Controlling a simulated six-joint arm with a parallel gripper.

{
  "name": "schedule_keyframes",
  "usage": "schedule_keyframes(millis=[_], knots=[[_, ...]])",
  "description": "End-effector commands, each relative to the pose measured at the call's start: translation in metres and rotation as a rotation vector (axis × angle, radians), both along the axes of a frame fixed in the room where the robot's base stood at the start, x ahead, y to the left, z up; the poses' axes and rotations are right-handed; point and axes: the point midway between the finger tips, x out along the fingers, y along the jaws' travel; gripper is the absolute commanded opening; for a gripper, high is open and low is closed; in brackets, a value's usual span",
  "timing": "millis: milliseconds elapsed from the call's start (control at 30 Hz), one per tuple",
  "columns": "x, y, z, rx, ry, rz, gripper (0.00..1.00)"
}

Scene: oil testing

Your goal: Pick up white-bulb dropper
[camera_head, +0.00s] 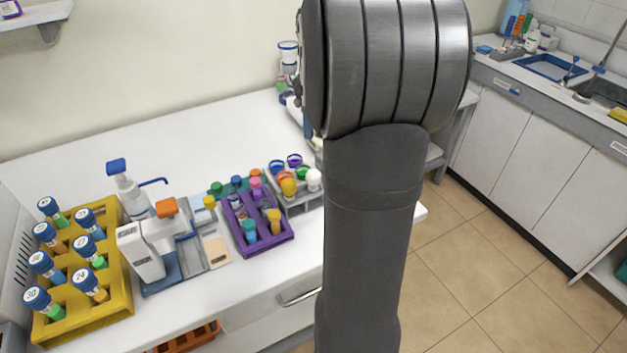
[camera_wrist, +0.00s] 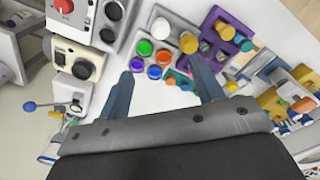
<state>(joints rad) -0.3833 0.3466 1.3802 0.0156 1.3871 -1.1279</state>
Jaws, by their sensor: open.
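The white-bulb dropper (camera_head: 314,179) stands in a grey rack (camera_head: 297,205), next to a yellow-bulb dropper (camera_head: 288,187). In the wrist view the white bulb (camera_wrist: 161,28) shows near the top middle, beyond my fingertips. The dropper is beyond the gap, not between the fingers. In the head view my gripper is hidden behind my arm. The dropper's lower part is hidden in the rack.
Coloured caps, including a green one (camera_wrist: 145,47), crowd the rack near the dropper. A purple rack (camera_head: 262,245) stands beside it, and a yellow rack of tubes (camera_head: 112,308) is at left. White machines (camera_wrist: 75,60) stand left in the wrist view.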

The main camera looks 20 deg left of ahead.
Motion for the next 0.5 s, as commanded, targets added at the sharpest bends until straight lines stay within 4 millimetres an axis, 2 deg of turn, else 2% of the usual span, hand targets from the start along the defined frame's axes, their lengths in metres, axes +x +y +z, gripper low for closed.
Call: schedule_keyframes(millis=[167, 500], knots=[[-0.002, -0.001, -0.016, -0.029, 0.023, 0.066, 0.61], [-0.002, -0.001, -0.088, -0.028, 0.024, 0.063, 0.61]])
